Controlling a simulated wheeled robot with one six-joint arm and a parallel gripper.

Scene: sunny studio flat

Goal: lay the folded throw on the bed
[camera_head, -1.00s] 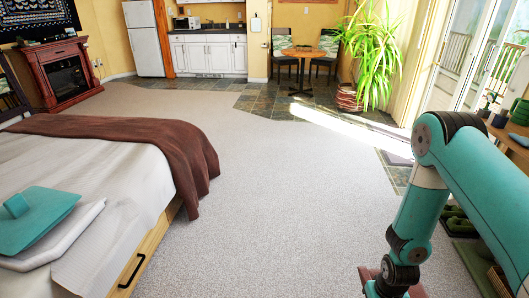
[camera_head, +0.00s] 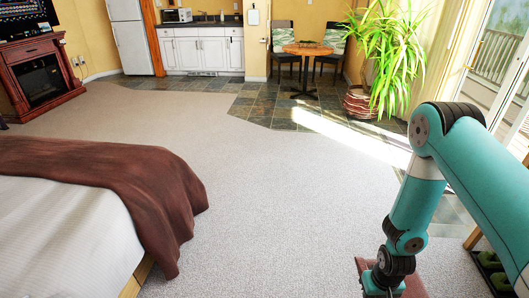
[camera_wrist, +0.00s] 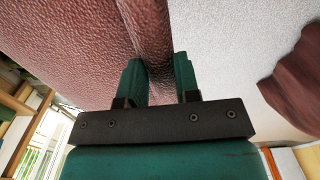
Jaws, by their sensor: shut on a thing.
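My gripper (camera_wrist: 160,78) is shut on the folded throw (camera_wrist: 85,45), a reddish-brown textured bundle that fills the upper left of the wrist view. A ridge of it runs between my two teal fingers. In the head view the throw (camera_head: 417,287) shows only in part, low at the right behind my arm, held over the floor and apart from the bed. The bed (camera_head: 60,235) is at the left, with a pale cover and a dark brown blanket (camera_head: 150,190) draped over its end and side. My fingertips are hidden in the head view.
Open grey carpet (camera_head: 265,190) lies between the bed and my arm. A fireplace (camera_head: 40,75), a potted plant (camera_head: 358,101) and a round table (camera_head: 307,50) with chairs stand farther back. Dark shelving (camera_head: 490,268) is close at the right edge.

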